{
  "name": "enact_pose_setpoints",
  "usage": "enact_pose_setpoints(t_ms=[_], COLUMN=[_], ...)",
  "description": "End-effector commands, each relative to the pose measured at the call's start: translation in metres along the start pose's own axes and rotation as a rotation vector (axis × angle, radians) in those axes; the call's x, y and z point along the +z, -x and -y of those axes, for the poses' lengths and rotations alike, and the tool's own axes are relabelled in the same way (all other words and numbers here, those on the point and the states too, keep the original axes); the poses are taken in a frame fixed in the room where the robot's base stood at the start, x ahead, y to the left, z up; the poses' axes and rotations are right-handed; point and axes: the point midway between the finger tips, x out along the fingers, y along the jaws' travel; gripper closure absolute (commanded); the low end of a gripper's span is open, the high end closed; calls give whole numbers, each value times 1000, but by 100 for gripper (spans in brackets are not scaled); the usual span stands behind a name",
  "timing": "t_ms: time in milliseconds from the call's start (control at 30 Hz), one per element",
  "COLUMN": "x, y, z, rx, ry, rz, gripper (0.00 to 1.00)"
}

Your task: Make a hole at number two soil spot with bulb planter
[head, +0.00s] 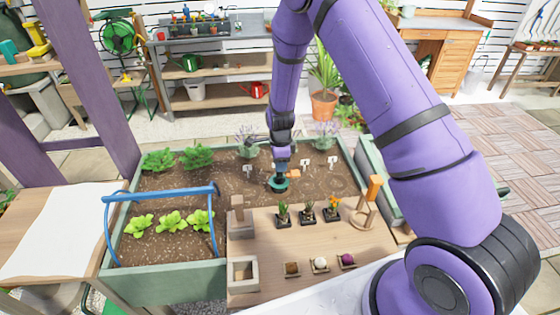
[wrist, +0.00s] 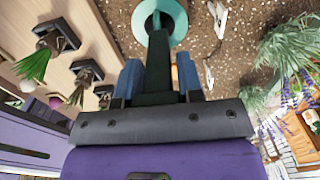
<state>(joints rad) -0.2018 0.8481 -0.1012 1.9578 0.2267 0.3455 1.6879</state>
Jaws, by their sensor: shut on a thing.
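My gripper (head: 281,162) is shut on the bulb planter (head: 278,184), which has a teal cylinder and a dark shank. The planter is at or just above the brown soil (head: 220,182) of the raised bed; I cannot tell if it touches. In the wrist view the planter's teal ring (wrist: 142,12) shows beyond my fingers. White number markers stand in the soil: a left one (head: 247,168), a middle one (head: 305,163) and a right one (head: 332,160). The planter is between the left and middle markers, nearer the front. Their numbers are too small to read.
A wooden board (head: 370,240) in front holds potted seedlings (head: 307,217), small bulb trays (head: 320,265) and a wooden stand (head: 366,215). A blue hoop frame (head: 160,194) spans lettuces at left. Lavender plants (head: 247,145) stand at the back of the bed.

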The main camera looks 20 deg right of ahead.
Motion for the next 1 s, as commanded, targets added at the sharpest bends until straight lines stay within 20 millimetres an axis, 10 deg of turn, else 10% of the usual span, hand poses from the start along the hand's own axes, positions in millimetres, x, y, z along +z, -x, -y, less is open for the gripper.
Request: enact_pose_setpoints(t_ms=[1000], x=[0], y=[-26], z=[-1], rx=[2], ry=[0], rz=[-1], gripper=[87])
